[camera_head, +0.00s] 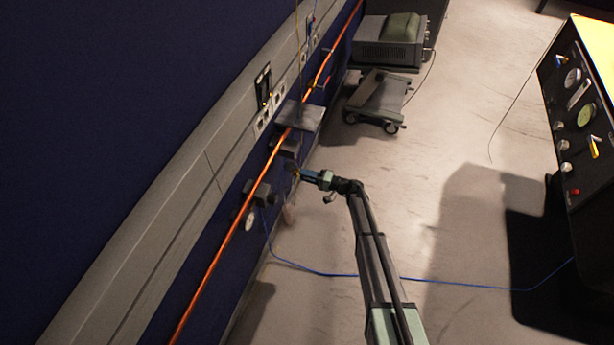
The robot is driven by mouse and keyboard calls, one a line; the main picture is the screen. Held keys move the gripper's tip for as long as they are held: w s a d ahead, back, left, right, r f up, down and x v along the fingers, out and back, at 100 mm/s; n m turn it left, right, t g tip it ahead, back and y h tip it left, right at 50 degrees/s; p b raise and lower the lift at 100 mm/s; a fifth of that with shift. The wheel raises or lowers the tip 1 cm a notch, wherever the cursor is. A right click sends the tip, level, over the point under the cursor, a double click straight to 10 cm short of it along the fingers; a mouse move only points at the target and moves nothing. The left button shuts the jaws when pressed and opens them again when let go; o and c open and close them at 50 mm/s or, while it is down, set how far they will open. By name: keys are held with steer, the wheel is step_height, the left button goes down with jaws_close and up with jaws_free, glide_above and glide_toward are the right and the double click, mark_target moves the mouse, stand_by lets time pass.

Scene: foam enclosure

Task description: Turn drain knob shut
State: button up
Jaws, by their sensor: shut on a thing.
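My gripper (300,174), on the pale green wrist at the end of my arm, reaches left to the fittings low on the dark blue wall. Its fingers are shut on a small part there, which I take to be the drain knob (294,171). The knob is mostly covered by the fingertips and too small to tell how far it is turned. A dark block (288,147) sits just above the fingertips. A dim, pale, bowl-like shape (289,214) shows just below them.
A blue cable (330,274) crosses the floor. A wheeled cart (378,98) stands behind; a control panel (580,110) stands at right.

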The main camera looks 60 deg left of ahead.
steer(key=o, duration=1)
steer(key=shift+o, duration=0.2)
steer(key=v, duration=1.4)
steer(key=shift+m, duration=0.3)
